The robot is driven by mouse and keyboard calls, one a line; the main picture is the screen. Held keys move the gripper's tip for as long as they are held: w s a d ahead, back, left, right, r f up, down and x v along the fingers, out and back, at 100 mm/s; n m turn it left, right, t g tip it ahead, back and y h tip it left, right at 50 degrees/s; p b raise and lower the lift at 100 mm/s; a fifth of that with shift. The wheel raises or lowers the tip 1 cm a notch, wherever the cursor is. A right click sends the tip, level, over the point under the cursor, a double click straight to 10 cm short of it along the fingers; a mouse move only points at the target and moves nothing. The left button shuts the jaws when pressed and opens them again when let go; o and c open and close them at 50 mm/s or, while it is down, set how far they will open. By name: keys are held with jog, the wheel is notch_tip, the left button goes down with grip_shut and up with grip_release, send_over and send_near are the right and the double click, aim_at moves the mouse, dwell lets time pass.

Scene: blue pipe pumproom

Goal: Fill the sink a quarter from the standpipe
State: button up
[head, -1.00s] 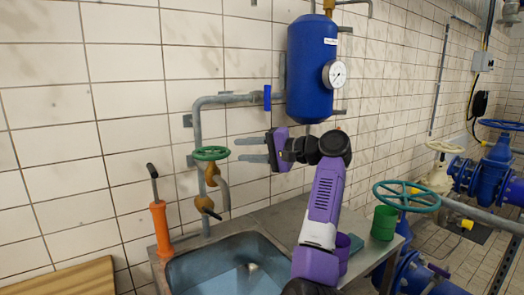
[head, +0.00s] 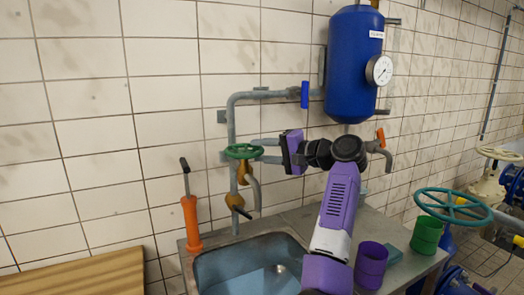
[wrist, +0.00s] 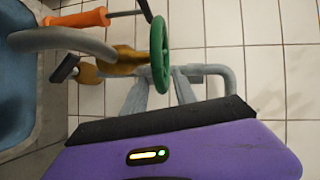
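The standpipe (head: 232,127) is a grey pipe on the tiled wall with a green handwheel (head: 243,151), a brass body and a curved spout (head: 255,193). The steel sink (head: 205,283) is below it; its inside looks bluish, and I cannot tell the water level. No stream shows at the spout. My gripper (head: 258,150) reaches in from the right with fingers apart at the handwheel's right edge. In the wrist view the handwheel (wrist: 159,50) is edge-on, its near rim at the gap between my fingertips (wrist: 160,85); contact is unclear.
A blue tank (head: 353,65) with a gauge (head: 379,70) hangs right of the standpipe. An orange-handled tool (head: 191,222) stands left of the sink. Purple (head: 371,262) and green (head: 426,233) cups stand right, near a large teal handwheel (head: 453,206). A wooden board (head: 80,278) is front left.

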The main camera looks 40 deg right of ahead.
grip_shut()
jog(key=shift+a+f, duration=0.1)
jog(key=m+h+p, duration=0.1)
jog(key=h, duration=0.1)
jog(key=a+m+h+p, duration=0.1)
jog(key=h, duration=0.1)
jog(key=s+m+h+p, duration=0.1)
jog(key=m+h+p, duration=0.1)
jog(key=shift+s+a, duration=0.1)
jog(key=shift+a, duration=0.1)
jog(key=shift+s+a+m+h+p, duration=0.15)
jog(key=shift+m+h+p, duration=0.15)
jog(key=shift+m+h, duration=0.35)
jog(key=shift+a+m+h+p, duration=0.1)
jog(key=shift+m+h+p, duration=0.3)
jog(key=shift+h, duration=0.35)
jog(key=shift+f, duration=0.1)
grip_release()
jog(key=shift+a, duration=0.1)
